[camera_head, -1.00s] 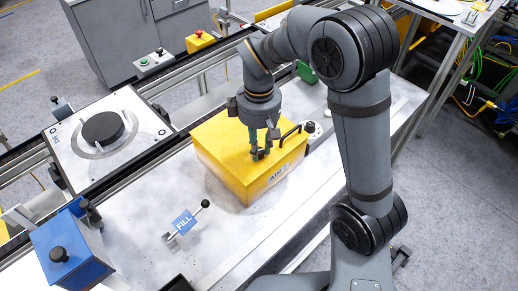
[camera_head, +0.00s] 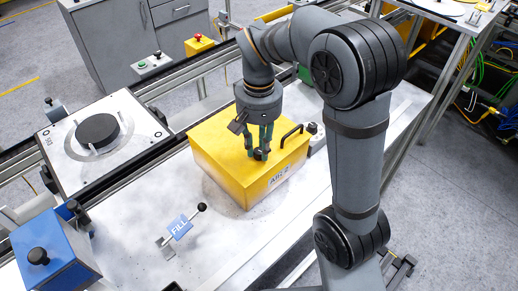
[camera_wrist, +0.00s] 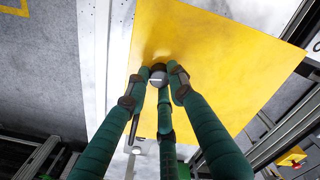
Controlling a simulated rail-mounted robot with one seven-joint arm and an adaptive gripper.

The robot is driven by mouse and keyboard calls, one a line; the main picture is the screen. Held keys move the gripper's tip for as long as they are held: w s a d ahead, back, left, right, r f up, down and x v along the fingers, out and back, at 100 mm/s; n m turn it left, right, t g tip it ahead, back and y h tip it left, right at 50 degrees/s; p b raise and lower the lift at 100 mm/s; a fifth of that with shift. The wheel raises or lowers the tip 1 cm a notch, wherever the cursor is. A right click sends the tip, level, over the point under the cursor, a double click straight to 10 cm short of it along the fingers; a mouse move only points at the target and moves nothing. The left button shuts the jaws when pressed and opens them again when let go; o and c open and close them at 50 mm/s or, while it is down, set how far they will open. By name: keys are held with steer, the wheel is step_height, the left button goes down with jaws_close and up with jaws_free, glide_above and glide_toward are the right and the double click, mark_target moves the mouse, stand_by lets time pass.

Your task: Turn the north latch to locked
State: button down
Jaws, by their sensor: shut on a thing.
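My gripper (camera_head: 260,153) points down at the top of a yellow box (camera_head: 216,140) marked with a label starting "AIR". In the wrist view its green fingers (camera_wrist: 158,78) are closed around a small round dark grey knob (camera_wrist: 158,77) with a pale line across it, against the yellow surface. In the head view the fingers largely hide this knob. I cannot tell from the frames whether it is the north latch, or which way its locked position lies.
A black bar handle (camera_head: 291,136) stands on the box, right of my gripper. A pallet plate with a black disc (camera_head: 97,130) lies at the left.

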mark_target(259, 151)
steer(key=shift+m+b, duration=0.4)
steer(key=shift+m, duration=0.8)
steer(key=c, duration=1.5)
jaws_free()
step_height(259, 151, up, 12)
steer(key=shift+f, duration=0.1)
